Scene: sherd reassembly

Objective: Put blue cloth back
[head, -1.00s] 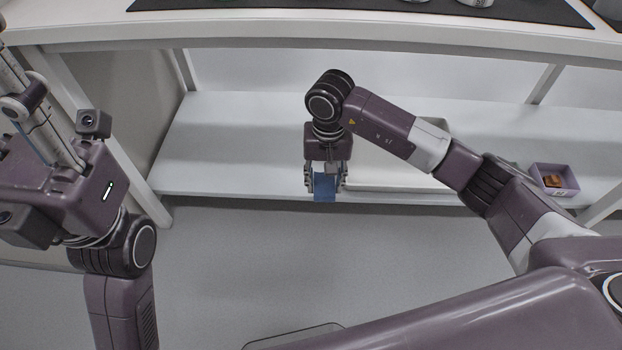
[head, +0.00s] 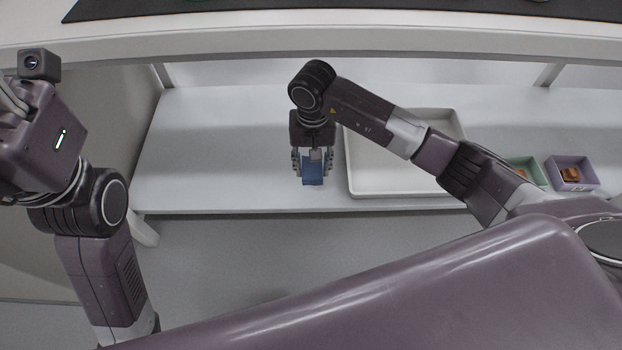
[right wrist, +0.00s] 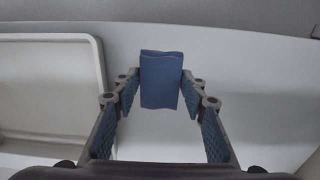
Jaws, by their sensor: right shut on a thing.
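The blue cloth (head: 313,174) is a small folded piece held in my right gripper (head: 312,163), over the front part of the lower white shelf, left of the white tray. In the right wrist view the cloth (right wrist: 161,82) is upright between the two fingertips, and the gripper (right wrist: 160,88) is shut on it. I cannot tell whether the cloth touches the shelf. My left arm is at the left edge of the head view, raised away from the shelf; its fingers are mostly cut off, so their opening is unclear.
The lower shelf (head: 215,150) is bare to the left of the cloth. A white tray (head: 392,187) lies just right of it, partly behind my right arm. A green bin (head: 538,172) and a purple bin (head: 590,172) with brown pieces stand at right. A worktop (head: 300,38) overhangs the shelf.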

